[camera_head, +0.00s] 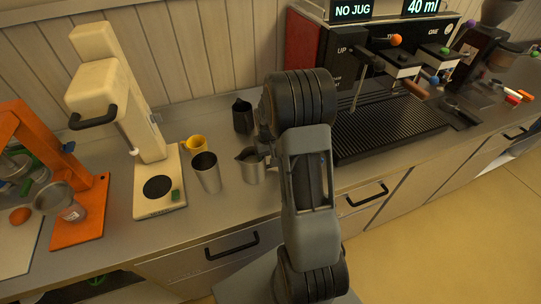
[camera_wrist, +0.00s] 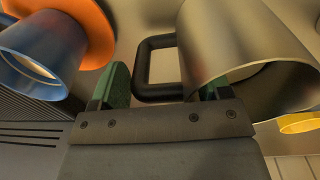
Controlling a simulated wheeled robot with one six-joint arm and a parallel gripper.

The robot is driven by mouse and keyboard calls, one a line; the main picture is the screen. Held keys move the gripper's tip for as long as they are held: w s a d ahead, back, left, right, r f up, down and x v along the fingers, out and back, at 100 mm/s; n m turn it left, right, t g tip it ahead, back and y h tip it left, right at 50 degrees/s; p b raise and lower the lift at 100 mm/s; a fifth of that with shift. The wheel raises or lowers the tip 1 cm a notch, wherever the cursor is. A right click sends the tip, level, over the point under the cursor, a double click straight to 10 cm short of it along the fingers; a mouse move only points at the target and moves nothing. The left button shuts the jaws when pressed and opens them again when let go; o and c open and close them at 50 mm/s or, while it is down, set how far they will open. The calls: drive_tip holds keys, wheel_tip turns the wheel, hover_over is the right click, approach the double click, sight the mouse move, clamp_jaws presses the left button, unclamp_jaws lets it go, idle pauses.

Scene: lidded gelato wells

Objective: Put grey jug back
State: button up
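A grey metal jug (camera_head: 252,167) stands upright on the counter just left of my arm in the head view. In the wrist view a large grey metal jug (camera_wrist: 238,45), apparently the same one, fills the upper right, with its black square handle (camera_wrist: 143,70) at its left. My gripper (camera_wrist: 165,90) has its green-padded fingers wide apart. The handle lies across the gap between them; a space shows between it and the left finger. The right finger is partly covered by the jug, so contact there is unclear. My arm hides the gripper in the head view.
A metal tumbler (camera_head: 207,173), a yellow cup (camera_head: 195,145) and a black jug (camera_head: 242,116) stand close by. The coffee machine (camera_head: 350,60), reading "NO JUG", and its drip grate (camera_head: 385,125) are right. A blue cup (camera_wrist: 45,50) and orange disc (camera_wrist: 98,25) show in the wrist view.

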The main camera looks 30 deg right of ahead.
drive_tip(key=shift+o, duration=1.2)
drive_tip(key=shift+r, duration=0.15)
drive_tip(key=r, duration=0.3)
drive_tip(key=r+b, duration=0.1)
drive_tip(key=r, duration=0.7)
drive_tip(key=shift+a, duration=0.25)
drive_tip(key=s+a+r+n+t, duration=0.1)
drive_tip(key=s+a+r+t, duration=0.1)
drive_tip(key=s+a, duration=0.5)
drive_tip(key=s+a+r+n+t, duration=0.1)
drive_tip(key=s+a+r+t, duration=0.2)
drive_tip(key=s+a+r, duration=0.2)
drive_tip(key=s+a, duration=0.3)
drive_tip(key=shift+s+r+y, duration=0.25)
drive_tip(key=shift+s+y, duration=0.05)
drive_tip(key=shift+s, duration=0.1)
drive_tip(key=shift+f+b, duration=0.1)
drive_tip(key=shift+b, duration=0.2)
